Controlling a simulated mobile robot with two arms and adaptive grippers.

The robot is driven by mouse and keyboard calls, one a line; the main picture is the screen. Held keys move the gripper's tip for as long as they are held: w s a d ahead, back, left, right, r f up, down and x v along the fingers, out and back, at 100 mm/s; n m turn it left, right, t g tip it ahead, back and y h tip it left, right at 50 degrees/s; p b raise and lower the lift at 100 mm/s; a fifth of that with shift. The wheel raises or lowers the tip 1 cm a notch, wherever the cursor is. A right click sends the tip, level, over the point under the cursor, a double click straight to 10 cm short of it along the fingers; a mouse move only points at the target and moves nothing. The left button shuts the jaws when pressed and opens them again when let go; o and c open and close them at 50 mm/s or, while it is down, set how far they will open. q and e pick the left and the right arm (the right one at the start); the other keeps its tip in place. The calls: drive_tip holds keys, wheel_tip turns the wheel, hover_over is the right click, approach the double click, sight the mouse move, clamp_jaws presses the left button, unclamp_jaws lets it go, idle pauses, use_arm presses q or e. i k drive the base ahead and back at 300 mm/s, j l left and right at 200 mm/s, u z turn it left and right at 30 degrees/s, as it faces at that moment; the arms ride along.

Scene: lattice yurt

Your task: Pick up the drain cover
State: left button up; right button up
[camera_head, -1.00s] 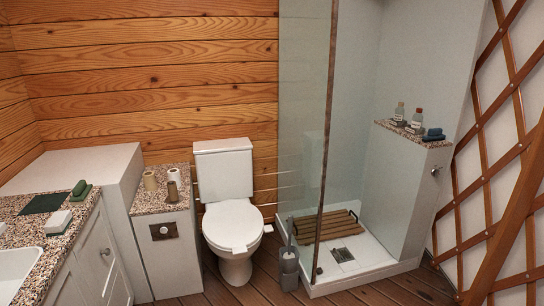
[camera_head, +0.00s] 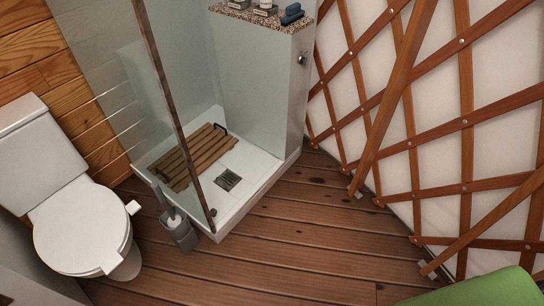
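The drain cover (camera_head: 227,180) is a small dark square grate in the white shower tray (camera_head: 240,204). It lies flat, just in front of a slatted wooden mat (camera_head: 186,158) and to the right of the glass panel's edge. Neither of my grippers shows in the head view.
A glass panel with a brown edge post (camera_head: 172,110) stands on the tray's left side. A grey half wall (camera_head: 265,90) closes its back right. A toilet (camera_head: 80,225) and a brush holder (camera_head: 180,232) stand to the left. The wooden floor (camera_head: 290,240) in front is clear.

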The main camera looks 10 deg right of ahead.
sight(227, 180)
drive_tip(key=i+l+z, duration=0.3)
drive_tip(key=z, duration=0.15)
drive_tip(key=i+z, duration=0.9)
drive_tip(key=i+j+z, duration=0.15)
drive_tip(key=i+z, duration=0.3)
